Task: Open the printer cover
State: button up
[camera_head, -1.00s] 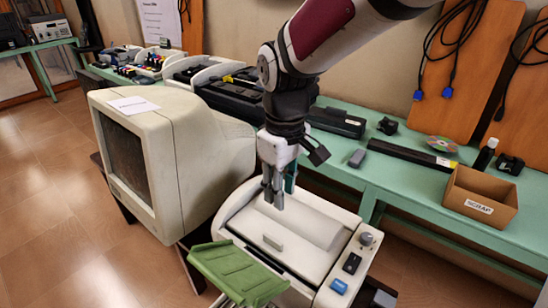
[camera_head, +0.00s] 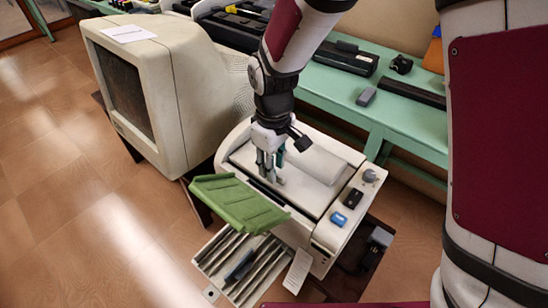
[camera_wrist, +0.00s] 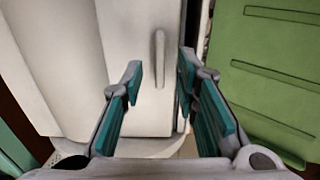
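The off-white printer (camera_head: 322,235) stands in the middle of the head view. Its pale cover (camera_head: 301,188) lies down over the top and looks closed. My gripper (camera_head: 270,178) points down at the cover's front part, close to the green tray. In the wrist view my gripper (camera_wrist: 160,78) is open, with one teal-padded finger on each side of the cover's slim raised handle (camera_wrist: 159,46). The handle shows between the fingertips with gaps on both sides. I cannot tell whether any finger touches the cover. In the head view my fingers hide the handle.
A green slatted tray (camera_head: 238,203) sticks out from the printer's front, above a compartmented tray (camera_head: 240,265). Blue (camera_head: 338,219) and black (camera_head: 353,199) buttons and a knob (camera_head: 371,176) lie right of the cover. A bulky monitor (camera_head: 180,85) stands left; a green bench (camera_head: 345,105) runs behind.

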jog(key=shift+f, duration=0.7)
grip_shut()
jog(key=shift+r, duration=0.15)
